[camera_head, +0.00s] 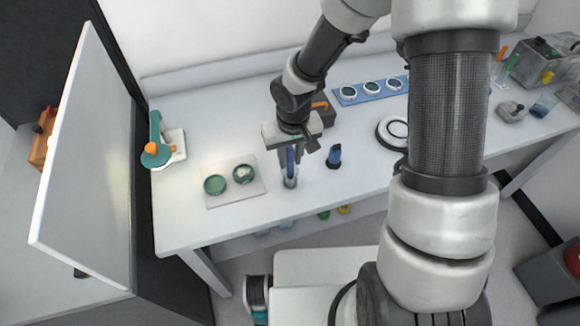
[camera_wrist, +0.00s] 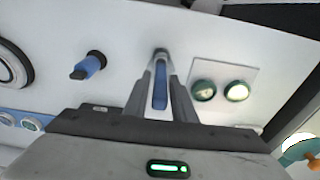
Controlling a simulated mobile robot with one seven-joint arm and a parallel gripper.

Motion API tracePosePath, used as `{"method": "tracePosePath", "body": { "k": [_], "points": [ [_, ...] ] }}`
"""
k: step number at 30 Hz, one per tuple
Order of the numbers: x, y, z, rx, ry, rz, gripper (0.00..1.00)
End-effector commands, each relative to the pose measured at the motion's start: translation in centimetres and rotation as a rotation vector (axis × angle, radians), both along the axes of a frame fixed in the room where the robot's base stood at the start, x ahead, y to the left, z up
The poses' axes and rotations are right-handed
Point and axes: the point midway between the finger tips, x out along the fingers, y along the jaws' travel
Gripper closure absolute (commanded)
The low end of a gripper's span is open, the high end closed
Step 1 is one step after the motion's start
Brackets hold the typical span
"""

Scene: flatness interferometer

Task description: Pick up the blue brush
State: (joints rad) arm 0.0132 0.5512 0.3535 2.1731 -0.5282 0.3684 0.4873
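My gripper (camera_head: 289,170) points down over the worktable, near its front edge. A slim blue handle, which I take for the blue brush (camera_wrist: 160,88), stands between my two fingers in the wrist view. It also shows in the head view (camera_head: 290,160). The fingers lie close along both sides of it and look shut on it. Its lower end is at a small dark, round spot on the table and is partly hidden by the fingertips.
A dark blue, black-ended object (camera_head: 334,156) stands just right of my gripper. Left is a pale plate (camera_head: 226,196) with two green-rimmed round pieces. A blue tray (camera_head: 345,99) with round pieces, a white ring-shaped disc (camera_head: 394,131) and a teal-orange device (camera_head: 157,150) also stand on the table.

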Motion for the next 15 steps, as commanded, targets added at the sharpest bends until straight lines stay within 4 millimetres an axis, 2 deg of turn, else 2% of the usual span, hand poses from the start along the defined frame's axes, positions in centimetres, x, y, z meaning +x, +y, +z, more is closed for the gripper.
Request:
{"method": "tracePosePath", "body": {
  "k": [1, 4, 12, 15],
  "points": [
    [-0.01, 0.00, 0.01, 0.000, 0.000, 0.000, 0.85],
    [-0.01, 0.00, 0.01, 0.000, 0.000, 0.000, 1.00],
    [-0.01, 0.00, 0.08, 0.000, 0.000, 0.000, 1.00],
    [0.04, 0.00, 0.72, 0.001, -0.001, -0.002, 1.00]
  ]
}}
